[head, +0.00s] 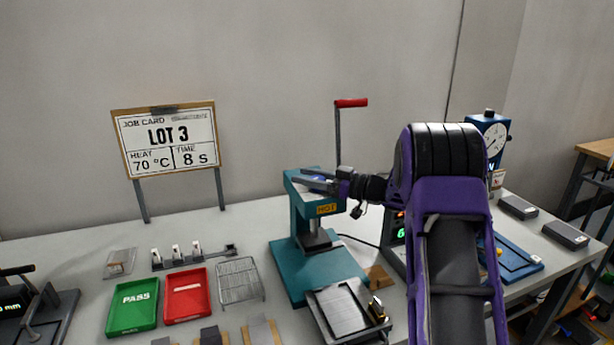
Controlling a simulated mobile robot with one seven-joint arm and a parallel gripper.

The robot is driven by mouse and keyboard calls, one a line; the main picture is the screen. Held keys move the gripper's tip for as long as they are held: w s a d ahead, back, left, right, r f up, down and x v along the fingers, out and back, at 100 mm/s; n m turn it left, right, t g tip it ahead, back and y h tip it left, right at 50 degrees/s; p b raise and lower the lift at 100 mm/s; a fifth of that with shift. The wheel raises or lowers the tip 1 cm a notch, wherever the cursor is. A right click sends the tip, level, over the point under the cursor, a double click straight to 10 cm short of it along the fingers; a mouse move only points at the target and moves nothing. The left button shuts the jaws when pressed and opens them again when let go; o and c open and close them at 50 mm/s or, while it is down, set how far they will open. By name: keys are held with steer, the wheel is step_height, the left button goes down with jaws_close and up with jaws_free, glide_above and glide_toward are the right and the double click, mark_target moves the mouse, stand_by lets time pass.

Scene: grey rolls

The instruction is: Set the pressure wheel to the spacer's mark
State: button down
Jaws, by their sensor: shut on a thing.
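The teal press (320,275) stands on the bench in the middle, with a yellow HOT label and a red-handled lever rising behind its head. My gripper (318,180) reaches in from the right at the top of the press head. Its jaws are shut on a small dark-blue part there, which looks like the pressure wheel (321,178); the fingers cover most of it. Any marks on the wheel are too small to read. I cannot tell which thing is the spacer.
A job card (167,138) reads LOT 3, 70 °C, 8 s. A green PASS tray (133,327), a red tray (186,317) and a wire rack (240,281) lie left of the press. A blue dial gauge (488,135) stands right, partly behind my arm.

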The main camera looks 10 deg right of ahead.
steer(key=shift+c, duration=1.4)
jaws_free()
steer(key=v, duration=1.7)
steer(key=shift+d, duration=0.2)
steer(key=shift+a, duration=0.1)
